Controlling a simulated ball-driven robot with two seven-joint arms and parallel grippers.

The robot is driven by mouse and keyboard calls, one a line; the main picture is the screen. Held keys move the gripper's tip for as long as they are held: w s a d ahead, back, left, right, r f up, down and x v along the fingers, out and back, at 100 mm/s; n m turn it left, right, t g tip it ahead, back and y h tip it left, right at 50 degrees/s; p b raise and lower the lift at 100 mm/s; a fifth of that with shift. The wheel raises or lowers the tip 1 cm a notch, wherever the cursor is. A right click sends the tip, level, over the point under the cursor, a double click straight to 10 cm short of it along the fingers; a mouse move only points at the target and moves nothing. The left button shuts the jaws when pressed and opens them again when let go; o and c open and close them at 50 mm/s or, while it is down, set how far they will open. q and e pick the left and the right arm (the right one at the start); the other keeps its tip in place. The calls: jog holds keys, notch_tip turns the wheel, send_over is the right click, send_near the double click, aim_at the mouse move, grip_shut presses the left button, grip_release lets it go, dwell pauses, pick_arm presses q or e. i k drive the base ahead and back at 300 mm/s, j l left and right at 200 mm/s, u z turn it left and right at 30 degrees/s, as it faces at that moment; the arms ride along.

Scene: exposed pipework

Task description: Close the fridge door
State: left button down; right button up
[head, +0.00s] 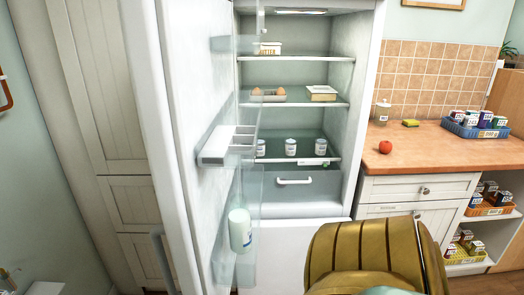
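The fridge door (160,100) stands wide open on the left, with its inner side facing right. Its inner shelves hold a white bottle (240,230) low down and a white rack (228,145) at mid height. A grey bar that looks like a handle (163,262) shows at the door's lower outer edge. The open fridge (345,120) shows lit shelves with a butter box, eggs and several small pots. Neither gripper shows. A ribbed gold part of mine fills the lower right and hides some of the lower fridge front and cabinet.
A wooden counter (450,155) stands right of the fridge, with a red tomato (385,147), a sponge (410,123) and a blue crate (475,125) of small boxes. Tall cream cupboards (100,100) stand left, behind the door. Open shelves with crates are at the lower right.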

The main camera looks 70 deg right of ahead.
aim_at(180, 54)
jog(key=i+z, duration=0.2)
jog(key=z, duration=0.2)
jog(key=i+z, duration=0.2)
jog(key=z, duration=0.25)
jog(key=i+z, duration=0.2)
jog(key=z, duration=0.2)
jog(key=i+j+z, duration=0.15)
jog(key=z, duration=0.3)
jog(key=i+j+z, duration=0.15)
jog(key=z, duration=0.25)
jog(key=j+z, duration=0.45)
jog(key=i+l, duration=0.05)
jog(key=l, duration=0.05)
